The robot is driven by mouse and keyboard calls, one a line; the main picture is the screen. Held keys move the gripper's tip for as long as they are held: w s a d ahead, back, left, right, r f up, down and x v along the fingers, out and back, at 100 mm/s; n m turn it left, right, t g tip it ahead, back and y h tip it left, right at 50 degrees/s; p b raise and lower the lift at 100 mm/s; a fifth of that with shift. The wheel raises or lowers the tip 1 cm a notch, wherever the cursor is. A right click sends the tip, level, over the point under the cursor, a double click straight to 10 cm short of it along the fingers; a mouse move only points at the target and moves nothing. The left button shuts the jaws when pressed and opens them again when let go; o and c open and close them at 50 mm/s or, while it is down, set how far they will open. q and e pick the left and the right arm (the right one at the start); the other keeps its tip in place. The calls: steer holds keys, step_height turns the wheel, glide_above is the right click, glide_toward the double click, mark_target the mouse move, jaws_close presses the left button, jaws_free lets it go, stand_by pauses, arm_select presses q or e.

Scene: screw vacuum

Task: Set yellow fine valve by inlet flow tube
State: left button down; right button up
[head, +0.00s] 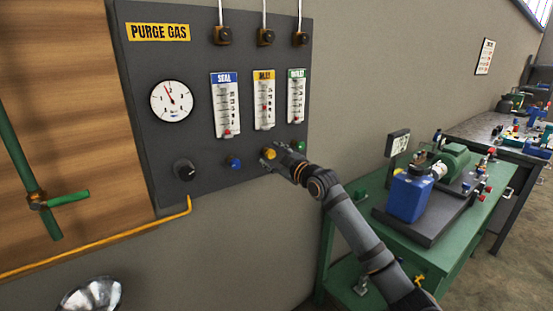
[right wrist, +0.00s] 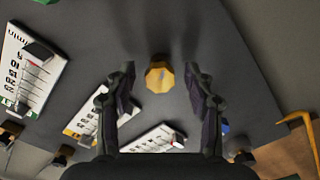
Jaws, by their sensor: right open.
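The yellow fine valve (head: 269,153) is a small knob on the dark purge gas panel, below the yellow-labelled inlet flow tube (head: 264,100). My right gripper (head: 281,155) is at the valve from its right side in the head view. In the right wrist view, the yellow knob (right wrist: 159,77) shows between the two open fingertips, with a gap on each side. The fingers do not touch it. The inlet tube is partly hidden by a finger there. Its float reading is too small to tell exactly. My left gripper is not in view.
A blue knob (head: 234,162) and a green knob (head: 299,146) flank the yellow valve. A black knob (head: 184,169) and a round gauge (head: 171,100) are farther left. A green bench (head: 465,220) with a pump and blue container (head: 409,196) stands at right.

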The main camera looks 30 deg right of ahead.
steer(key=s, duration=0.6)
steer(key=shift+s+d, duration=0.15)
steer(key=shift+d, duration=0.05)
